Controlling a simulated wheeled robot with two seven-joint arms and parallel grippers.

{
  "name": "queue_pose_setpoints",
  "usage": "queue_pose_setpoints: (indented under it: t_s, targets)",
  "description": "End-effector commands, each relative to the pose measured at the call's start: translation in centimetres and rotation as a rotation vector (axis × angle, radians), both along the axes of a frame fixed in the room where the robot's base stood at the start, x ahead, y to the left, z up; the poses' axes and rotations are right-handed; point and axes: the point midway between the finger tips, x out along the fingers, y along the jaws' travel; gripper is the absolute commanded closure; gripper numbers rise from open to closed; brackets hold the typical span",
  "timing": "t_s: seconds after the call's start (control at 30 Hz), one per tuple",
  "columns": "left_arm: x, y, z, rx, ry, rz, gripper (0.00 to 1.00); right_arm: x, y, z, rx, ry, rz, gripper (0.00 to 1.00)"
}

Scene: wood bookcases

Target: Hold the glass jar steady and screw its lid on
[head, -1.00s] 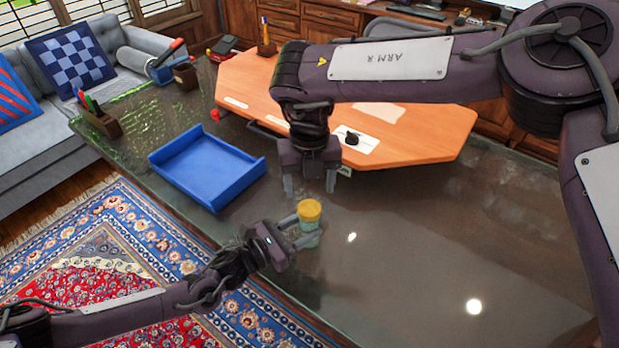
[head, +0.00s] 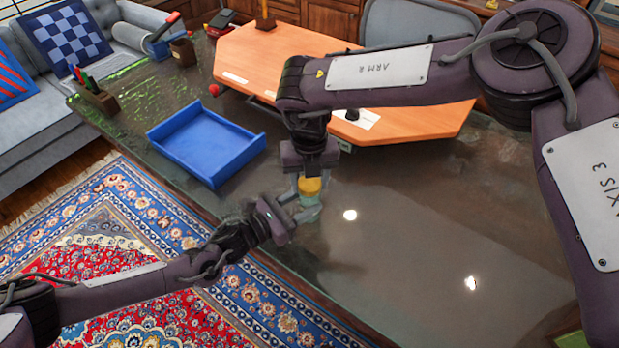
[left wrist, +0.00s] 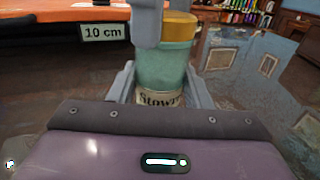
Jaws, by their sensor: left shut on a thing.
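The glass jar (head: 307,201) is pale green and stands upright on the dark glossy table. The yellow lid (head: 311,185) sits on its top; I cannot tell how tight it is. My left gripper (head: 301,208) is shut on the jar's body from the side. In the left wrist view the jar (left wrist: 160,73) shows a printed label low down, partly hidden by my gripper. My right gripper (head: 312,181) points down from above with its fingers beside the lid. One of its fingers hides part of the lid (left wrist: 180,27) in the left wrist view. Whether it grips the lid is unclear.
A blue open tray (head: 205,145) lies left of the jar. An orange-topped desk section (head: 420,115) is behind my right arm. A pen holder (head: 93,95) stands at the table's far left. The dark table (head: 430,230) is clear to the right.

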Motion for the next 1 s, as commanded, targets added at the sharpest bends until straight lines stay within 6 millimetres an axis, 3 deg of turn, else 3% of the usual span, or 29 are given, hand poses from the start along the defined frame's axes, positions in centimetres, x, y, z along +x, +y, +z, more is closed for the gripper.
queue_pose_setpoints:
  t_s: [0.03,0.17,0.37,0.4,0.57,0.87,1.0]
  targets:
    - [0.0,0.0,0.0,0.0,0.0,0.0,1.0,0.0,0.0,0.0,0.0,0.0,0.0,0.62]
    - [0.0,0.0,0.0,0.0,0.0,0.0,1.0,0.0,0.0,0.0,0.0,0.0,0.0,0.79]
    - [0.0,0.0,0.0,0.0,0.0,0.0,1.0,0.0,0.0,0.0,0.001,0.0,-0.007,0.8]
    - [0.0,0.0,0.0,0.0,0.0,0.0,1.0,0.0,0.0,0.0,0.001,0.0,-0.007,0.5]
    - [0.0,0.0,0.0,0.0,0.0,0.0,1.0,0.0,0.0,0.0,0.0,0.0,-0.007,0.29]
    - [0.0,0.0,0.0,0.0,0.0,0.0,1.0,0.0,0.0,0.1,0.0,-0.001,-0.007,0.27]
    - [0.0,0.0,0.0,0.0,0.0,0.0,1.0,0.1,0.0,1.4,0.001,-0.002,-0.007,0.27]
